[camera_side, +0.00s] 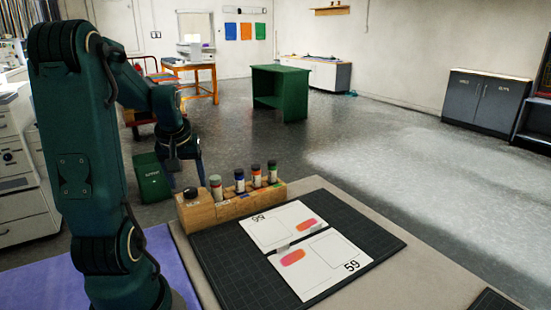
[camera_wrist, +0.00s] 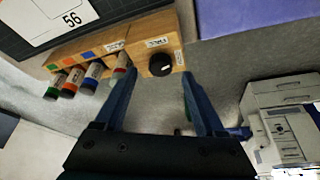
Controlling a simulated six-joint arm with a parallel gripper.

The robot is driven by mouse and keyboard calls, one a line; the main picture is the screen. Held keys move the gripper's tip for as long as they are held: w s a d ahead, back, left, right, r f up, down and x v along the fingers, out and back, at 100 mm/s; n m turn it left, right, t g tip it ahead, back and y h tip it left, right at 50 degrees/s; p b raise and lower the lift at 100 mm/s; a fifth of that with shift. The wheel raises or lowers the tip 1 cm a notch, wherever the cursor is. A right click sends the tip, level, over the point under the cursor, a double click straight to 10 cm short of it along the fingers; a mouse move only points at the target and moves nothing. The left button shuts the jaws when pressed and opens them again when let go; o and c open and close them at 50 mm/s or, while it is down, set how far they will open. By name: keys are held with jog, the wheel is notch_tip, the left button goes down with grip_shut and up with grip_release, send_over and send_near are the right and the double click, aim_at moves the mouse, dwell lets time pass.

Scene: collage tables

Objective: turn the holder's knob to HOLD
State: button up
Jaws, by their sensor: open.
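The wooden holder (camera_side: 231,209) stands at the table's back edge. Its round black knob (camera_side: 191,192) is on top at the left end. In the wrist view the knob (camera_wrist: 160,64) lies between my fingertips, with a small pale mark on its face. White labels (camera_wrist: 158,42) sit by it, their words too small to read. My gripper (camera_side: 186,177) is open above the knob in the side view. In the wrist view my gripper (camera_wrist: 159,73) shows empty, fingers either side of the knob. I cannot tell whether they touch it.
Several capped bottles (camera_side: 240,181) stand in the holder right of the knob; one (camera_wrist: 122,66) is close to a finger in the wrist view. A dark cutting mat (camera_side: 225,265) with two white cards (camera_side: 320,262) lies in front.

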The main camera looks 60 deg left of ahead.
jog(key=shift+v, duration=1.2)
